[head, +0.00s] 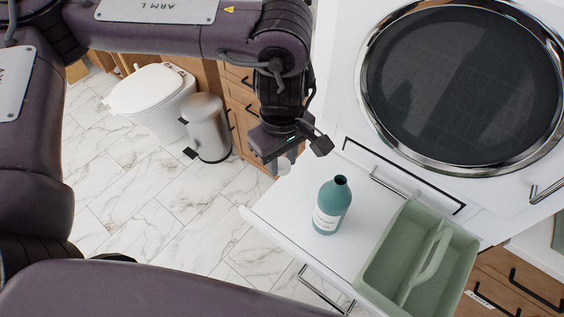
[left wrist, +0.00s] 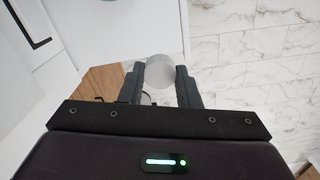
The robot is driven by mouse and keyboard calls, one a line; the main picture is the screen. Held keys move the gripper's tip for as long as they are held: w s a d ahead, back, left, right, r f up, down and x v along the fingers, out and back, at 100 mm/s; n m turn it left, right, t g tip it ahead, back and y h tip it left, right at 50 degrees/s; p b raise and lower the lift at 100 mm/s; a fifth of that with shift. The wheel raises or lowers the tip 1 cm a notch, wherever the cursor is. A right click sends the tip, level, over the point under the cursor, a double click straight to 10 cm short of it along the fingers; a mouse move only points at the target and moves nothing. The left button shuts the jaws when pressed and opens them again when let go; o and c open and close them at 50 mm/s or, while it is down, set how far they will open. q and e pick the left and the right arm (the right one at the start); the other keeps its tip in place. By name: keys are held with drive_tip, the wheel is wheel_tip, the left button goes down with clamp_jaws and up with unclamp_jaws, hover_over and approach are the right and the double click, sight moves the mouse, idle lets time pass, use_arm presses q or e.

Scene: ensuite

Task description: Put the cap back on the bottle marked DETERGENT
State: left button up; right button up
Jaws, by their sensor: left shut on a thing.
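A teal bottle (head: 332,204) with a pale label stands upright on the white pull-out shelf (head: 285,222); its dark neck opening is uncapped. The label's wording is too small to read. My left gripper (head: 285,160) is to the left of the bottle's top, apart from it. It is shut on a whitish cap (left wrist: 160,71), which shows between the fingers in the left wrist view. In the head view the cap (head: 284,167) shows just below the fingertips. My right gripper is not in view.
A green caddy (head: 457,272) with a handle stands on the shelf right of the bottle. A white front-loading machine with a round dark door (head: 462,88) rises behind. A grey bin (head: 207,128) and a toilet (head: 147,91) stand at left on marble tiles.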

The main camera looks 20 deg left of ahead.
use_arm(q)
drive_tip(key=w+a+f+b, duration=0.2)
drive_tip(key=a+b, duration=0.1)
drive_tip(key=a, duration=0.4)
drive_tip(key=shift+w+a+m, duration=0.2)
drive_tip(key=shift+a+m, duration=0.05)
drive_tip(key=shift+m, duration=0.05)
drive_tip(key=shift+d+f, duration=0.1)
